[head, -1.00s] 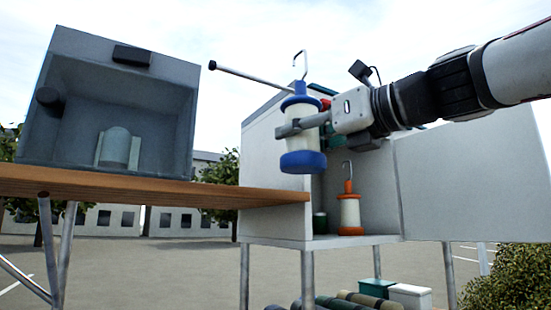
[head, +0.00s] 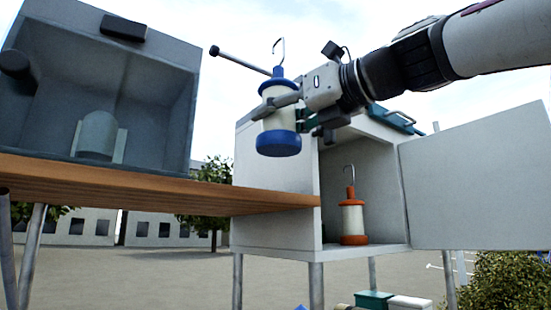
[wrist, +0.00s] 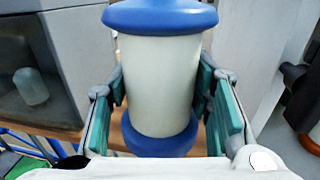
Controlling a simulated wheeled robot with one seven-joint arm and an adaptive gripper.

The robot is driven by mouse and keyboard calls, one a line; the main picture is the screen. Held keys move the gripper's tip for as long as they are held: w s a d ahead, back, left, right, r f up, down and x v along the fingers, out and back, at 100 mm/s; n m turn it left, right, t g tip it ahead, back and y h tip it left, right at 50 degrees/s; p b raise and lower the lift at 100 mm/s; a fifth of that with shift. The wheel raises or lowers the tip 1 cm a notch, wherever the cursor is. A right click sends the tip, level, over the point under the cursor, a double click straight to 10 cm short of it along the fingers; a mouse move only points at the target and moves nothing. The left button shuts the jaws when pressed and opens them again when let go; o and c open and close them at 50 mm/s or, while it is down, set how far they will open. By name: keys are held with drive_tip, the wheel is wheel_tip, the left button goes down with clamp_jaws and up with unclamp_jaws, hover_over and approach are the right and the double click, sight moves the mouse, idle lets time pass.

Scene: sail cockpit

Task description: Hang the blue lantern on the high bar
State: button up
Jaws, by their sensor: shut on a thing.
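The blue lantern (head: 278,125) has blue ends, a pale body and a thin wire hook (head: 280,48) on top. My gripper (head: 276,107) is shut around its body and holds it in the air, slightly tilted. The wrist view shows the lantern's pale body (wrist: 160,85) between the teal finger pads. A thin bar (head: 243,61) with a dark knob at its end sticks out up and left behind the lantern's top. Its other end is hidden. The hook stands above and right of the knob, apart from the visible bar.
An orange lantern (head: 352,220) stands in an open white cabinet (head: 275,230), its door (head: 475,180) swung out right. A wooden bench top (head: 150,190) carries a grey open box (head: 150,110) at left. Open sky surrounds the bar's knob.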

drive_tip(key=shift+w+a+f+b, duration=0.35)
drive_tip(key=shift+w+a, duration=0.2)
drive_tip(key=shift+w, duration=0.25)
drive_tip(key=shift+w+a+f+b, duration=0.3)
drive_tip(key=shift+w+a+b, duration=0.15)
drive_tip(key=shift+w, duration=0.35)
drive_tip(key=shift+w+a+f+b, duration=0.35)
drive_tip(key=shift+w+a, duration=0.25)
drive_tip(key=shift+w, duration=0.2)
drive_tip(key=o, duration=1.4)
drive_tip(key=shift+f, duration=0.1)
